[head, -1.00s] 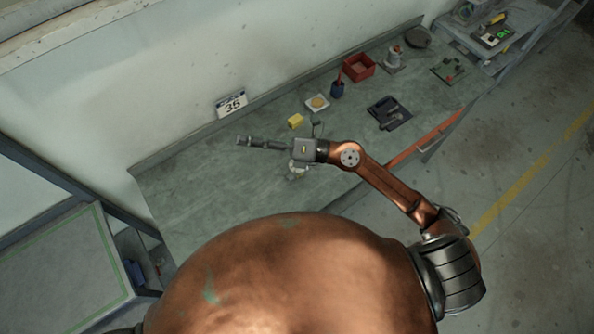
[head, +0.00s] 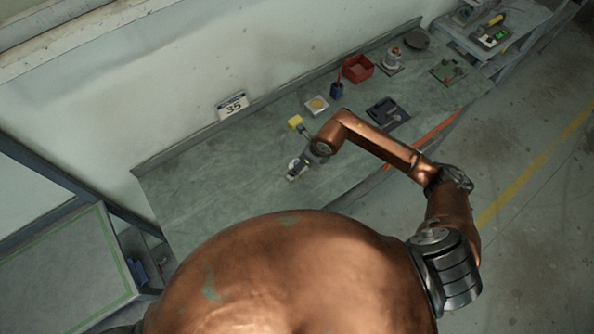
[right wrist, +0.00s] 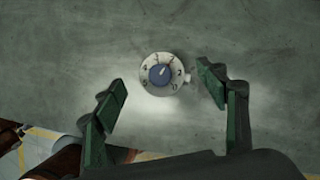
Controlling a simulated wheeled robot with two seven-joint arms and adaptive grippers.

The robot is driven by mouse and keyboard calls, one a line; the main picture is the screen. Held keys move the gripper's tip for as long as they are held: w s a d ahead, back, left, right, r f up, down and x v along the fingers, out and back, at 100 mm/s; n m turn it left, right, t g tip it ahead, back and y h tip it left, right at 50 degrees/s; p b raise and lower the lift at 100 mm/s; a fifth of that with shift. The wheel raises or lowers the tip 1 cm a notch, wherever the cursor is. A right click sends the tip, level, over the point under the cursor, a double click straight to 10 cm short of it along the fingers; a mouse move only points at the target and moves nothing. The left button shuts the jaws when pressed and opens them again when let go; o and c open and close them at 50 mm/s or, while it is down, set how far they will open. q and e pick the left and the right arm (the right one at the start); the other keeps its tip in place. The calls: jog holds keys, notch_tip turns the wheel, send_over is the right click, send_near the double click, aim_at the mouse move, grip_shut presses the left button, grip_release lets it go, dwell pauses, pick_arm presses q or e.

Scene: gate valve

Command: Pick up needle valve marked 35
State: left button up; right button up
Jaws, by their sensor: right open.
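The needle valve (right wrist: 145,63) shows in the right wrist view as a round white body with a dark blue knob (right wrist: 159,74) on top, numbered around the rim. It sits on the grey-green bench top. My right gripper (right wrist: 161,92) is open, with one green finger on each side of the valve and clear gaps to it. In the head view my right gripper (head: 298,169) points down at the bench and largely hides the valve. A plate reading 35 (head: 233,105) stands at the bench's back edge. My left gripper is not in view.
A yellow block (head: 295,122) and a pale square item (head: 317,104) lie behind the gripper. Farther right are a blue cup (head: 337,90), a red bin (head: 358,68) and a dark tray (head: 388,112). The bench's left part is clear.

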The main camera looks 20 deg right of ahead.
jog(key=shift+x, duration=1.3)
jog(key=shift+c, duration=0.4)
jog(key=shift+r, duration=0.1)
grip_shut()
jog(key=shift+w, duration=0.1)
